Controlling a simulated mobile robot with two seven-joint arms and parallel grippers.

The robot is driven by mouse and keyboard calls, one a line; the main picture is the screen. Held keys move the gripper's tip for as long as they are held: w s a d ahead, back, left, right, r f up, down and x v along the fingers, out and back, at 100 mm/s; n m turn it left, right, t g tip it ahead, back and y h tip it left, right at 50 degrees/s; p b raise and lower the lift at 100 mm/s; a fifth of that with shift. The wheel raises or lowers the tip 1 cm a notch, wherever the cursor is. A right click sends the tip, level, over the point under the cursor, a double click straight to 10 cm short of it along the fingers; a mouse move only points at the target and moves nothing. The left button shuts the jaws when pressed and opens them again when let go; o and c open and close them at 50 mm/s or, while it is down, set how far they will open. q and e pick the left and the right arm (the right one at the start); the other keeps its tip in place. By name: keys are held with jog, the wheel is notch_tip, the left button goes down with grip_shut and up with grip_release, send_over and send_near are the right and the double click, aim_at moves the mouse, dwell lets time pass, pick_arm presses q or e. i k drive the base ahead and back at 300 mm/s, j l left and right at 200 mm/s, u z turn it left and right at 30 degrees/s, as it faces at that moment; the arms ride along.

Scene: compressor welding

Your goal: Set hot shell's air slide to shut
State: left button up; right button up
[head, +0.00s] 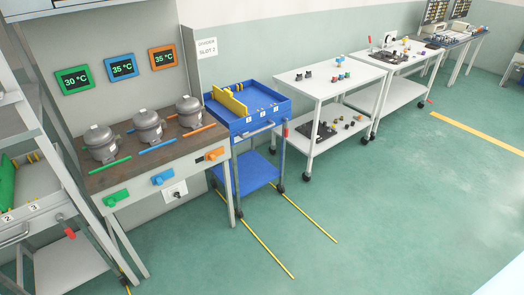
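Three grey compressor shells stand in a row on the brown bench top: left (99,143), middle (148,126) and right (188,112). Green (110,165), blue (157,146) and orange (198,131) strips lie by them. On the bench front are a green slide (117,197), a blue slide (163,178) and an orange slide (214,154). A dark patch shows left of the orange one. Wall displays read 30 °C in green (75,79), 35 °C in blue (122,67) and 35 °C in orange (162,57). Neither gripper is in view.
A white plate with a black knob (175,192) is below the blue slide. A blue cart (285,107) stands right of the bench, a grey rack (75,262) left. White tables (317,88) with small parts stand beyond. The green floor in front is clear.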

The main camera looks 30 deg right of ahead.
aim_at(212, 155)
jog(key=z, duration=0.55)
jog(key=i+l, duration=0.2)
jog(key=l, duration=0.2)
jog(key=i+l+z, duration=0.1)
jog(key=l, duration=0.3)
jog(key=i+l, duration=0.3)
jog(key=i+l+z, duration=0.1)
jog(key=l, duration=0.35)
jog(key=i+l, duration=0.3)
jog(key=l+z, duration=0.05)
jog(key=l, duration=0.05)
